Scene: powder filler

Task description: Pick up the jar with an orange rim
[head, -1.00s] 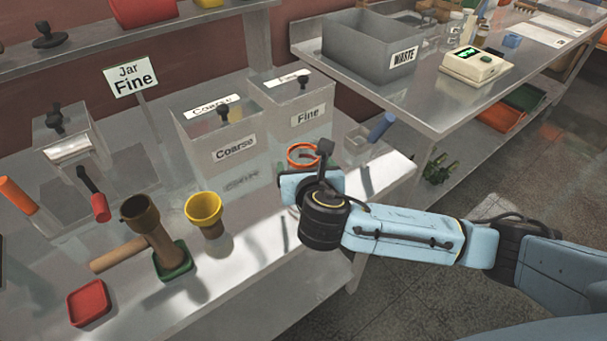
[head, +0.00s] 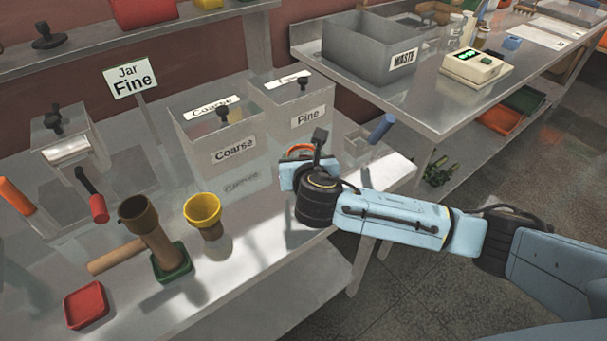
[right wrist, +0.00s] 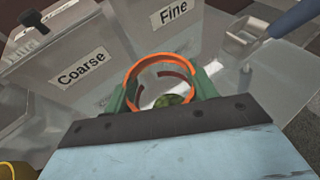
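The jar with an orange rim (right wrist: 160,73) stands on the steel table in front of the Coarse and Fine bins. Its walls look clear, and something green shows through its mouth. My right gripper (right wrist: 162,88) has one green finger on each side of the jar, close against the rim. I cannot tell whether the fingers press on it. In the head view my right gripper (head: 302,170) hides most of the jar, and only part of the orange rim (head: 299,149) shows behind it. My left gripper is not in view.
The Coarse bin (head: 192,138) and Fine bin (head: 293,108) stand just behind the jar. A small clear container with a blue handle (head: 380,128) is to its right. A yellow cup (head: 203,210) stands to the left, beside a brown tube (head: 148,235) on a green base.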

